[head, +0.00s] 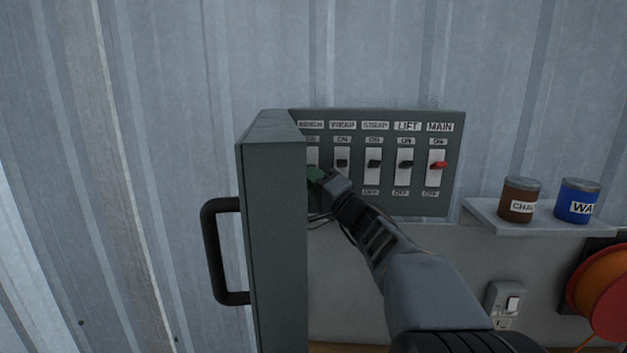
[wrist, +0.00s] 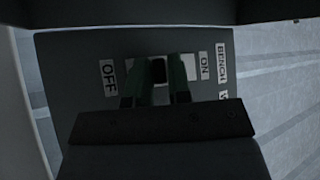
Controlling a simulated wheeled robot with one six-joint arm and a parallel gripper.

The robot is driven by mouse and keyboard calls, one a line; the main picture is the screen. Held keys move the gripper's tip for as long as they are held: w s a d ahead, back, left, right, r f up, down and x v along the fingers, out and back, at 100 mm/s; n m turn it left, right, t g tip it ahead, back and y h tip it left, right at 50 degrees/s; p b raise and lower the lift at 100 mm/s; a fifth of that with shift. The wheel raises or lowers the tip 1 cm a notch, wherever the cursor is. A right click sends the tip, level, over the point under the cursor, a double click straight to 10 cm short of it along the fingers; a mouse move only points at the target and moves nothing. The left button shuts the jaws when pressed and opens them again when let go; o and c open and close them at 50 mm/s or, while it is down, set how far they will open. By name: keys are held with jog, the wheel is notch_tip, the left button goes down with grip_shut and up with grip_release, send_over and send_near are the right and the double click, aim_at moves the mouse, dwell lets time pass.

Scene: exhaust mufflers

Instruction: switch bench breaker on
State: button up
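The bench breaker's black lever (wrist: 158,71) sits near the middle of its pale slot in the wrist view, between the OFF label (wrist: 108,76) and the ON label (wrist: 205,66). The green fingertips of my gripper (wrist: 159,80) close around it, one on the OFF side and one on the ON side, with no clear gap. In the head view my gripper (head: 317,177) reaches the leftmost breaker of the grey panel (head: 390,206) and hides its lever. The label above, BENCH (head: 311,125), is partly covered by the panel door.
The open grey panel door (head: 276,230) with its black handle (head: 213,250) stands close left of my gripper. To the right are the wrap (head: 342,163), strap, lift and red main levers (head: 438,165). A shelf (head: 485,216) holds two cans farther right.

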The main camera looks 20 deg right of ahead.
grip_shut()
jog(key=shift+r, duration=0.1)
jog(key=r+m+g+h+p, duration=0.1)
jog(key=m+p, duration=0.1)
jog(key=p, duration=0.1)
jog(key=r+m+g+p, duration=0.1)
jog(key=m+g+p, duration=0.1)
jog(key=p, duration=0.1)
jog(key=r+m+g+h+p, duration=0.1)
jog(key=m+g+p, duration=0.1)
jog(key=shift+s+a+r+m+h+p, duration=0.1)
jog(key=shift+s+r+m+h+p, duration=0.1)
jog(key=shift+r+m+h+p, duration=0.15)
jog(key=shift+w+r+m+g+p, duration=0.1)
jog(key=shift+r+m+g+p, duration=0.05)
jog(key=shift+m+g, duration=0.35)
jog(key=shift+w+r+m+g+p, duration=0.15)
jog(key=shift+m+g, duration=0.1)
jog(key=shift+g, duration=0.35)
